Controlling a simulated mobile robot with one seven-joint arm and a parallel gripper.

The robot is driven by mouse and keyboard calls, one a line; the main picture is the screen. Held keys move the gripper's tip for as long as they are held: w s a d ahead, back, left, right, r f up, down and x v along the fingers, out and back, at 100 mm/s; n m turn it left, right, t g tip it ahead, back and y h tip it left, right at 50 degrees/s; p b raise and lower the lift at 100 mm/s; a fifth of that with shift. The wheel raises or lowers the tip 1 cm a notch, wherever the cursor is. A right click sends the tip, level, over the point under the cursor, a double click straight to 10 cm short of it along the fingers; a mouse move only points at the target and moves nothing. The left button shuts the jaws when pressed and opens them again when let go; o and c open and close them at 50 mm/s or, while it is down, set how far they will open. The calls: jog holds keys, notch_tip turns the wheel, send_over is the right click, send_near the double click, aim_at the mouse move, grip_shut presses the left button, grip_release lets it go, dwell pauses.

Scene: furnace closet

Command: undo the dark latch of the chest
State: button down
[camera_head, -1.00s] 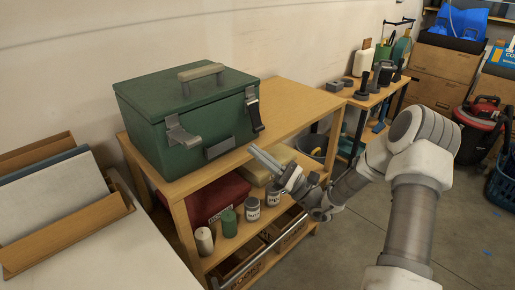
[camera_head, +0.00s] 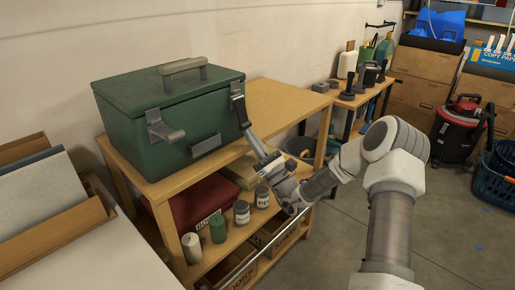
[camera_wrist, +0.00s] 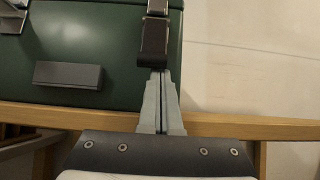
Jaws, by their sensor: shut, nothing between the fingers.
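The green chest (camera_head: 178,150) stands with its lid closed on a wooden shelf unit. The dark latch (camera_head: 239,106) hangs at the right of its front face; in the wrist view the latch (camera_wrist: 155,38) has a metal upper part and a dark lower tab. My gripper (camera_head: 250,134) is shut and empty. In the wrist view its fingertips (camera_wrist: 159,73) are at the tab's lower end, touching or very close; I cannot tell which. A light grey latch (camera_head: 163,127) juts out at the left of the front. A grey plate (camera_wrist: 68,75) lies between the latches.
The bare wooden top (camera_head: 285,102) is clear right of the chest. Cans (camera_head: 242,212) and a red box (camera_head: 190,205) sit on the shelf below, near my arm. An organizer (camera_head: 45,215) stands at the left. A wall is close behind.

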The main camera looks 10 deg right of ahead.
jog(key=shift+w+a+r, duration=0.25)
jog(key=shift+w+r, duration=0.05)
jog(key=shift+w, duration=0.05)
jog(key=shift+s+r+p, duration=0.1)
jog(key=shift+r+p, duration=0.05)
jog(key=shift+p, duration=0.2)
